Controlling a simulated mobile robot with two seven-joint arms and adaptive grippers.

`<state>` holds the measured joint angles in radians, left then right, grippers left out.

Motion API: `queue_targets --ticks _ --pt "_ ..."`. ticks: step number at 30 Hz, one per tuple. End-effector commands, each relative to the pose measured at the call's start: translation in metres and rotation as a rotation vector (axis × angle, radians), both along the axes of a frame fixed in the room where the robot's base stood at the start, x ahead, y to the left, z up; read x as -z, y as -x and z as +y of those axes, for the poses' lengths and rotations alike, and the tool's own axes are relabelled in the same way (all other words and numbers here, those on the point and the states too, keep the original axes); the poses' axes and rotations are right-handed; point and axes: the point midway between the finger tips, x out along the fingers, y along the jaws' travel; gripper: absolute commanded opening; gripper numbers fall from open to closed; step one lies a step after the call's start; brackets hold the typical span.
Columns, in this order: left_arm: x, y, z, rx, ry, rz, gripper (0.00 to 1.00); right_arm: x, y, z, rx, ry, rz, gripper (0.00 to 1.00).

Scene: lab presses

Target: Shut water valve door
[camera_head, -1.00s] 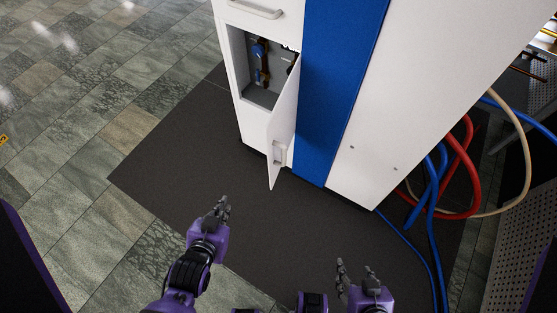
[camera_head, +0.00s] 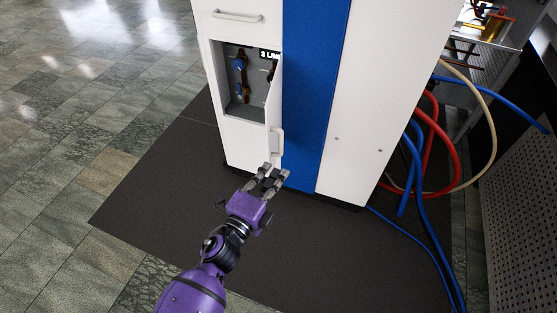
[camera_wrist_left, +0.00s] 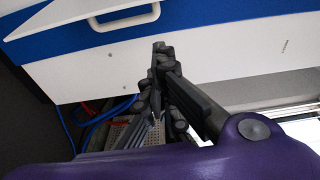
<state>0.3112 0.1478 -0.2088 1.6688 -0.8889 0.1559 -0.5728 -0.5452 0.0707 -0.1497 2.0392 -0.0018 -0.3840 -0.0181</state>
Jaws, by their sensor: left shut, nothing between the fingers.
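The water valve door (camera_head: 274,115) is a white panel on the white cabinet. It stands open, swung out from the compartment's right side and seen nearly edge-on. Its pale handle (camera_head: 277,142) is near its lower end. Behind it the open compartment (camera_head: 244,107) shows blue and brown valve parts. My left gripper (camera_head: 269,172) is shut and empty, just below the handle in the head view; contact cannot be told. In the left wrist view its dark fingers (camera_wrist_left: 160,50) are beside a white handle (camera_wrist_left: 125,18) at the upper left. My right gripper is out of view.
A drawer with a handle (camera_head: 237,16) is above the compartment. A blue panel (camera_head: 313,90) is right of the door. Red, blue and beige hoses (camera_head: 432,150) hang at the right. The dark mat (camera_head: 160,170) left of the cabinet is clear.

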Motion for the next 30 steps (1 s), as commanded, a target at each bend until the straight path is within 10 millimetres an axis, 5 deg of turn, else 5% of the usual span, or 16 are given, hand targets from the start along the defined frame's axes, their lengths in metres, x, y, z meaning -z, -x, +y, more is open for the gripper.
queue_targets --ticks 8,19,24,30 --pt "-0.005 -0.023 -0.015 0.014 -0.034 -0.03 0.0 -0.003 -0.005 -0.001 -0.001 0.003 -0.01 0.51" --pt "-0.004 -0.093 -0.049 0.012 -0.03 -0.026 0.0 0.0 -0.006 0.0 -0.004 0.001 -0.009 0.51" --pt "-0.004 -0.093 -0.018 0.01 -0.033 -0.025 0.0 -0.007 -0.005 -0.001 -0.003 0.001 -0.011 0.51" --pt "-0.004 -0.093 -0.008 0.012 -0.03 -0.025 0.0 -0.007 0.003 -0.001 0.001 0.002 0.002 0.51"
